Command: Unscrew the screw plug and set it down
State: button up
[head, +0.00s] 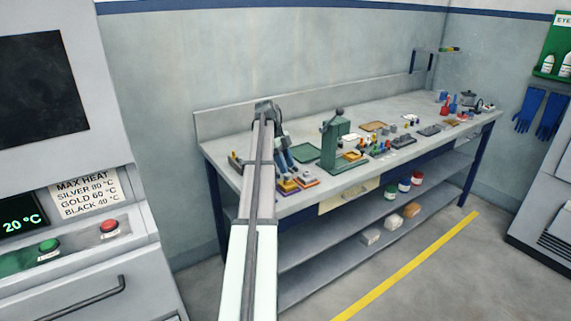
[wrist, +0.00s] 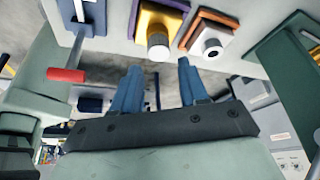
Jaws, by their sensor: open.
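My gripper (wrist: 160,78) is open and empty, its two blue fingers apart. In the head view my gripper (head: 287,166) is over the left part of the workbench, close to two small blocks. I cannot tell which one is the screw plug.
A red-handled rod (wrist: 66,75) is at the left of the wrist view. Several small tools crowd the bench farther right. The bench front edge is close to the blocks.

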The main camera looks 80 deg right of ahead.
aim_at(288, 178)
jog(key=shift+d+m+y, duration=0.1)
jog(key=shift+m+y, duration=0.2)
jog(key=shift+m, duration=0.5)
jog(key=shift+f, duration=1.75)
